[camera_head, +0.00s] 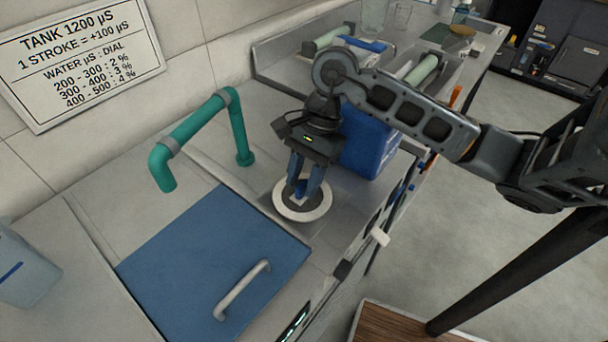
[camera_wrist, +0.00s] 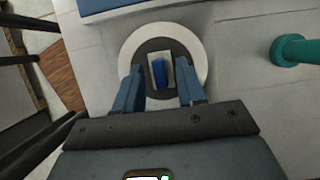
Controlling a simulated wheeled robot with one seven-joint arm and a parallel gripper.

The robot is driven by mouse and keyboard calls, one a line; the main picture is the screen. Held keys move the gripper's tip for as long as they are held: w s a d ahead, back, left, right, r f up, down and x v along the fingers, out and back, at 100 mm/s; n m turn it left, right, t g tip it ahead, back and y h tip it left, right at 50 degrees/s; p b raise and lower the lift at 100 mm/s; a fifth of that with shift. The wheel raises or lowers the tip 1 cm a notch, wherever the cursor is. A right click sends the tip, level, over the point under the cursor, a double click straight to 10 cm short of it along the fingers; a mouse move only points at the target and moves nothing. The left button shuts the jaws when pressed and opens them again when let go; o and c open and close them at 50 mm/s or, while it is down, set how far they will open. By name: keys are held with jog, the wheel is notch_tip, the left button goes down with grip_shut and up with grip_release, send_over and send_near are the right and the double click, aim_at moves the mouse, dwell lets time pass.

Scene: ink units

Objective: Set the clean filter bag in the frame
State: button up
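A round white ring (camera_head: 283,212) with a dark grey middle lies on the grey counter; it also shows in the wrist view (camera_wrist: 203,54). A small pale block with a blue piece (camera_wrist: 160,73) is at its centre. I cannot tell whether the ring is the frame or part of the filter bag. My gripper (camera_head: 306,194) points down over the ring. In the wrist view its two blue fingers (camera_wrist: 160,80) are apart, one on each side of the small block, with narrow gaps visible. No bag cloth can be made out.
A blue lid (camera_head: 190,255) with a grey handle lies at front left. A teal pipe (camera_head: 195,122) arches behind it. A blue container (camera_head: 368,142) stands close behind my gripper. A sign (camera_head: 80,60) hangs on the wall. A pale jug (camera_head: 22,265) is at far left.

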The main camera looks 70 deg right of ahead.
jog(key=b+v, duration=0.1)
jog(key=v, duration=1.1)
jog(key=shift+r, duration=0.15)
